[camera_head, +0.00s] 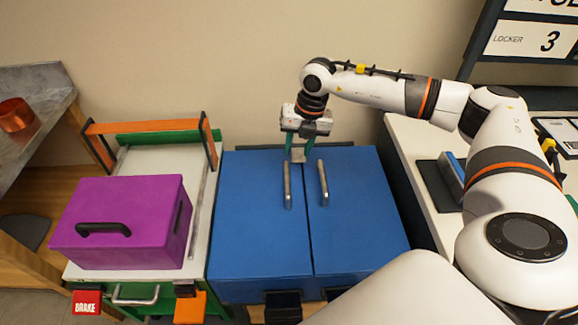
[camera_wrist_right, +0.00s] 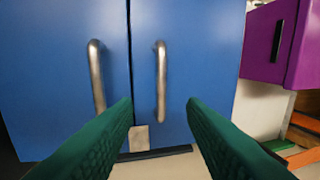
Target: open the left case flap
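The blue case (camera_head: 260,260) stands in the middle of the head view with two blue flaps on top, both lying shut with a thin seam between them. The left flap (camera_head: 250,205) has an upright metal bar handle (camera_head: 287,185), which shows between my fingers in the right wrist view (camera_wrist_right: 161,80). The right flap (camera_head: 355,220) has a similar handle (camera_head: 323,183), left of my fingers in the right wrist view (camera_wrist_right: 97,78). My right gripper (camera_head: 298,154) is over the case's back edge, its green fingers apart and empty. My left gripper is out of view.
A purple box (camera_head: 125,220) with a black handle sits on a pale cart (camera_head: 190,170) to the left. A pale counter (camera_head: 410,150) stands to the right. A wall (camera_head: 250,80) is close behind the case. A small pale piece (camera_wrist_right: 138,138) shows at the seam's end.

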